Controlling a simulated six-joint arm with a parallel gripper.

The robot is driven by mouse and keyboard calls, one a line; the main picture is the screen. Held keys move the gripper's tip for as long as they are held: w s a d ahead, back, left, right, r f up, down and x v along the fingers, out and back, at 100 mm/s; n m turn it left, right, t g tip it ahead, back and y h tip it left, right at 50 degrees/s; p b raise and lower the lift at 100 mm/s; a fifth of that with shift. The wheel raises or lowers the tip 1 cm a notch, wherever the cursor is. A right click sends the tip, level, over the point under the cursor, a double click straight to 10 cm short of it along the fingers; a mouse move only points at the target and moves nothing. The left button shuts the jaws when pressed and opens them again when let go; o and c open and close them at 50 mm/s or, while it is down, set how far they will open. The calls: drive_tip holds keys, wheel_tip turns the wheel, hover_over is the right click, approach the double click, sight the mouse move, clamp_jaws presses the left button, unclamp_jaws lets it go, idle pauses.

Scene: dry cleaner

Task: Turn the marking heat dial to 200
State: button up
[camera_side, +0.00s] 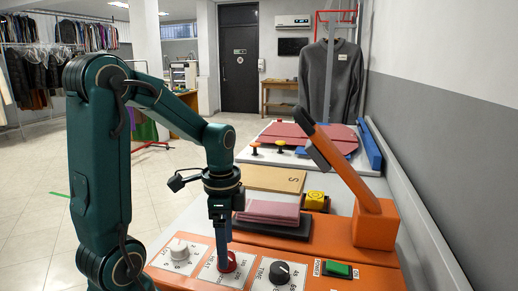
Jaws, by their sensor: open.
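The heat dial is a red knob (233,262) on the middle white plate of the orange control panel, and the plate's lettering is only partly readable. My gripper (224,258) points straight down at this knob, and its blue finger overlaps it in the picture. The jaws are open, though from this side they look like one narrow finger. I cannot tell whether they touch the knob. The gripper hides part of the knob and its plate, so the dial's setting cannot be read.
A white knob (179,249) stands left of the dial and a black knob (279,271) right of it. A green power switch (338,269) is further right. Behind are a folded pink cloth (268,213), a yellow block (315,200) and a tilted orange press arm (345,170).

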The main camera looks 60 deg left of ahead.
drive_tip(key=shift+r, duration=1.5)
drive_tip(key=shift+d, duration=0.1)
drive_tip(key=s+d+r+n+t, duration=0.3)
drive_tip(key=d+r+n+t, duration=0.1)
drive_tip(key=d, duration=0.6)
drive_tip(key=shift+d+r+n+t, duration=0.2)
drive_tip(key=shift+d+n+t, duration=0.1)
drive_tip(key=shift+n+t, duration=0.6)
drive_tip(key=shift+o, duration=0.2)
